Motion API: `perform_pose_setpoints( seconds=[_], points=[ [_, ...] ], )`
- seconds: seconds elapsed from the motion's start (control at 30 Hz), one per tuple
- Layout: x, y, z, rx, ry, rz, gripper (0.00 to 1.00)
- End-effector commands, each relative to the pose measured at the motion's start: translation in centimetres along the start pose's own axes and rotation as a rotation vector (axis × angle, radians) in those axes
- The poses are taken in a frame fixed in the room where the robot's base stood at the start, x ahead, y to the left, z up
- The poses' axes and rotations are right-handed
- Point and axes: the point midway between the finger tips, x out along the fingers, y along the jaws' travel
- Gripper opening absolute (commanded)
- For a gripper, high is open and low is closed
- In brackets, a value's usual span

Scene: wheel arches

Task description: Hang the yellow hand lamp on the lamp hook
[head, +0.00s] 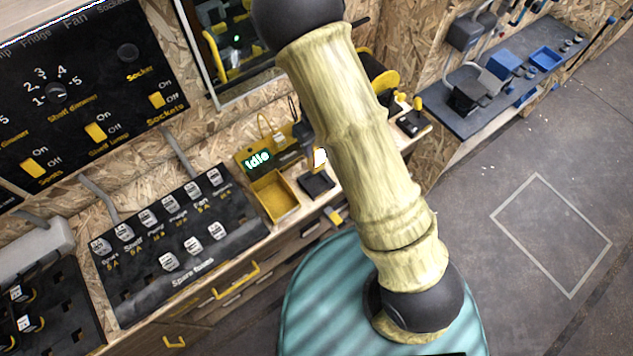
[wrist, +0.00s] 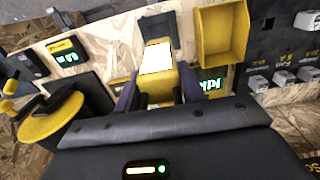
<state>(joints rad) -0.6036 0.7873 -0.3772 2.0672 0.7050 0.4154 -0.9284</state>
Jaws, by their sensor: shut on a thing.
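The yellow hand lamp (wrist: 158,84) with its bright white lit face is between the two dark fingers of my gripper (wrist: 158,92) in the wrist view. My gripper is shut on it. In the head view my arm hides the gripper and most of the lamp; a small bright white patch beside the arm looks like its lit face (head: 320,158). I cannot pick out the lamp hook for certain in either view. Whether the lamp touches anything behind it cannot be told.
A yellow open bin (head: 274,196) stands on the bench beside a panel reading Idle (head: 258,160). A black spare-fuse board (head: 180,245) is to the left. A yellow disc-shaped thing (wrist: 50,118) is at left in the wrist view. Floor at the right is clear.

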Motion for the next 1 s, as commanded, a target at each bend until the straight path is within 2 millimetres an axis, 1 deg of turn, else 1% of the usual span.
perform_pose_setpoints(
  seconds=[0.13, 0.2, 0.27, 0.4, 0.5, 0.87, 0.97, 1.0],
  points=[
    [0.1, 0.0, 0.0, -0.001, 0.0, 0.001, 0.0],
    [0.5, 0.0, 0.0, 0.001, 0.0, 0.001, 0.0],
    [1.3, 0.1, 0.1, 0.003, -0.002, 0.0, 0.0],
    [3.6, 0.4, 0.1, 0.01, -0.003, 0.0, 0.0],
    [4.7, 0.4, 0.1, 0.009, -0.001, 0.0, 0.0],
    [5.2, 0.1, 0.0, 0.004, 0.0, 0.001, 0.0],
    [6.2, 0.1, 0.1, 0.005, -0.002, -0.001, 0.0],
    [6.9, 0.2, 0.1, 0.006, -0.003, -0.001, 0.0]
  ],
)
